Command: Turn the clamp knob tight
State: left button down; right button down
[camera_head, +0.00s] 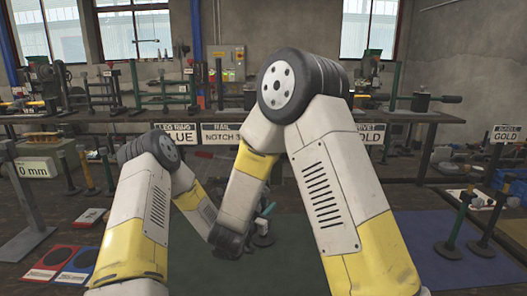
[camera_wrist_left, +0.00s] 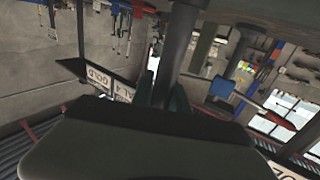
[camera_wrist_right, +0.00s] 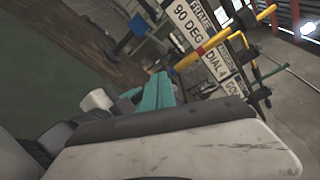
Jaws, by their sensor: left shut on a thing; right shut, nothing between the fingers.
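My left gripper (camera_head: 267,210) is low in the middle of the head view, partly hidden behind my right forearm. In the left wrist view its dark green fingers (camera_wrist_left: 163,98) are shut around the base of a grey round post (camera_wrist_left: 180,45). I cannot tell whether this post is part of the clamp, and no clamp knob shows clearly. My right gripper's teal fingers (camera_wrist_right: 157,93) are shut and empty in the right wrist view. They point towards a workspace with sign plates (camera_wrist_right: 215,50).
A long bench (camera_head: 100,115) with several presses runs along the back. Red (camera_head: 50,262) and blue (camera_head: 80,265) plates lie at the lower left. Green-handled tools (camera_head: 458,220) stand at the right.

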jog(key=shift+d+f, duration=0.15)
jog(key=shift+d, duration=0.2)
dwell(0.6)
jog(key=shift+d+r, duration=0.3)
jog(key=shift+r, duration=0.05)
dwell(0.4)
jog(key=shift+a, duration=0.1)
jog(key=d+v, duration=0.1)
jog(key=v, duration=0.5)
jog(key=shift+a+f, duration=0.15)
jog(key=shift+a, duration=0.1)
jog(key=shift+s, duration=0.1)
jog(key=a+x, duration=0.1)
jog(key=x, duration=0.5)
jog(key=shift+a, duration=0.2)
dwell(0.5)
